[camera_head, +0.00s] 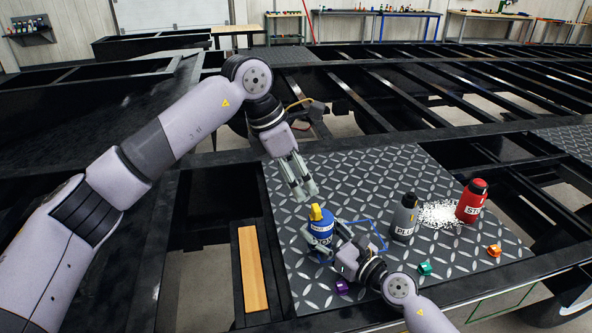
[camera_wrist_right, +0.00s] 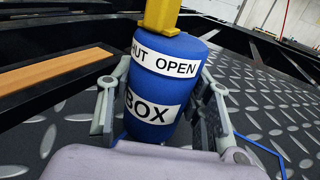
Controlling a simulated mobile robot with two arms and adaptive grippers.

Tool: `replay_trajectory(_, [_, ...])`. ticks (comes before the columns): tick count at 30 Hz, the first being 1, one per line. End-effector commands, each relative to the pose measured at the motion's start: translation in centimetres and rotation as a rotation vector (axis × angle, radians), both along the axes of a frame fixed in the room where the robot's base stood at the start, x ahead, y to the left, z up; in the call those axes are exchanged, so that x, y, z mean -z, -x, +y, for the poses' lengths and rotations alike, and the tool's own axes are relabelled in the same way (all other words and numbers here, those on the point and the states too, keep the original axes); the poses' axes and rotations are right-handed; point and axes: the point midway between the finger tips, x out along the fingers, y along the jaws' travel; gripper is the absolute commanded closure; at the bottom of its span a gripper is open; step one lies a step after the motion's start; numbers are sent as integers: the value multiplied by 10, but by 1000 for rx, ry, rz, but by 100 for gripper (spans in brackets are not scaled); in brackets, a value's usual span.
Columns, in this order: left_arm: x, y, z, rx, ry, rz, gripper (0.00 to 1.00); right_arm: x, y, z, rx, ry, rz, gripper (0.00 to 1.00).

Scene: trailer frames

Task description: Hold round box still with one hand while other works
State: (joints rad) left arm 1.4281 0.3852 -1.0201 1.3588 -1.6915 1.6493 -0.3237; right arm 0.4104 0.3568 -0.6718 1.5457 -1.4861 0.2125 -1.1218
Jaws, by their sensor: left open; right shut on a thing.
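The round box (camera_head: 320,226) is a blue cylinder with white labels and a yellow handle (camera_head: 316,212) on top. It stands upright on the diamond plate. In the right wrist view the box (camera_wrist_right: 160,88) shows the words "OPEN" and "BOX", and the yellow handle (camera_wrist_right: 161,15) rises from its lid. My right gripper (camera_head: 322,240) is shut around the box, with a finger on each side; it also shows in the right wrist view (camera_wrist_right: 160,112). My left gripper (camera_head: 306,196) is open and empty, pointing down just above and beside the yellow handle.
Small purple (camera_head: 342,287), green (camera_head: 425,268) and orange (camera_head: 494,250) pieces lie on the plate. A blue outline (camera_head: 376,235) is behind my right gripper. Black frame beams surround the plate.

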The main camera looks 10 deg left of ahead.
Motion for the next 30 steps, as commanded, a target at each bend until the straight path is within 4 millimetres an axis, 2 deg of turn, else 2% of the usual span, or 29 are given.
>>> replay_trajectory(1, [11,-1,-4,1,-1,5,52,0,0,0,0,0,0,86])
replay_trajectory(6, [41,-5,-17,0,0,3,52,0,0,0,0,0,0,86])
replay_trajectory(13, [71,-9,-28,0,0,2,52,0,0,0,0,0,0,86])
replay_trajectory(18, [80,-11,-32,-1,0,-1,52,0,0,0,0,0,0,86])
replay_trajectory(26, [82,-11,-32,-1,0,-1,52,0,0,0,0,0,0,86])
replay_trajectory(30, [82,-11,-32,-1,0,-1,59,0,0,0,0,0,0,86])
